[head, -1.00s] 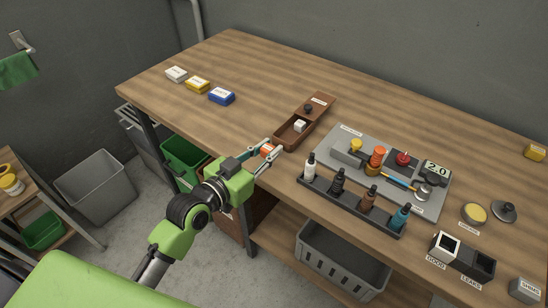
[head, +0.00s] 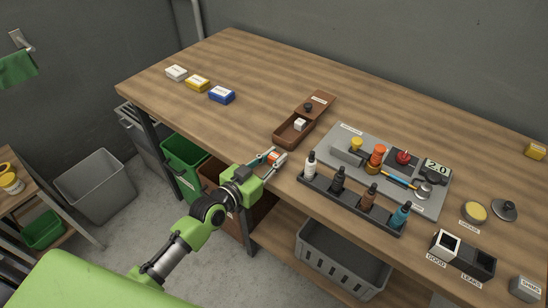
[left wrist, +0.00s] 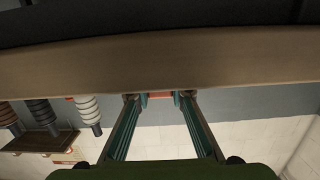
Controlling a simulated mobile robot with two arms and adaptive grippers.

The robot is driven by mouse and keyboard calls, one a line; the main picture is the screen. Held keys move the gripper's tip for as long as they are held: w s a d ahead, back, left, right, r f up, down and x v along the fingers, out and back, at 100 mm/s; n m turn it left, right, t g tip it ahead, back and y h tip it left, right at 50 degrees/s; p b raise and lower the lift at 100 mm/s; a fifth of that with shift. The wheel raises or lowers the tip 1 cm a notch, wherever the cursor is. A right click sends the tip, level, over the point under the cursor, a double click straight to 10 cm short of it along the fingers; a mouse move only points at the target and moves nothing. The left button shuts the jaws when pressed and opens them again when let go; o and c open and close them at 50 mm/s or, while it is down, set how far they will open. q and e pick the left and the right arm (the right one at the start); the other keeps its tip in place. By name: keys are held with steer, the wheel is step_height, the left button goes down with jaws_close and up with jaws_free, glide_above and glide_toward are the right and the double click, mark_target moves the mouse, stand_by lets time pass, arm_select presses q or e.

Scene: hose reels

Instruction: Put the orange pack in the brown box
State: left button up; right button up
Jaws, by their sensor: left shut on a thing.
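The orange pack (head: 273,157) is small and mostly hidden between the fingers of my left gripper (head: 275,159). That gripper is shut on it near the front edge of the workbench. In the left wrist view the pack (left wrist: 160,95) shows as a thin orange strip between the fingertips (left wrist: 160,98). A brown box (head: 210,173) stands below the bench's front edge, beside a green bin, partly hidden by my left arm. A brown two-part tray (head: 281,139) lies on the bench just beyond the gripper. My right gripper is not in view.
The tray holds a white cube (head: 300,125) and a dark knob (head: 308,107). A rack of bottles (head: 350,205) and a grey mat with tools (head: 435,207) lie to the right. White, yellow and blue packs (head: 221,96) are at the back left. The green bin (head: 180,150) is below.

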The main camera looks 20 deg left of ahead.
arm_select(q)
steer(key=shift+f, duration=0.15)
steer(key=o, duration=0.9)
steer(key=shift+f+b, duration=0.15)
steer(key=shift+b, duration=0.15)
steer(key=b+v, duration=0.2)
steer(key=v, duration=1.2)
steer(key=shift+d+r, duration=0.2)
steer(key=shift+d, duration=0.15)
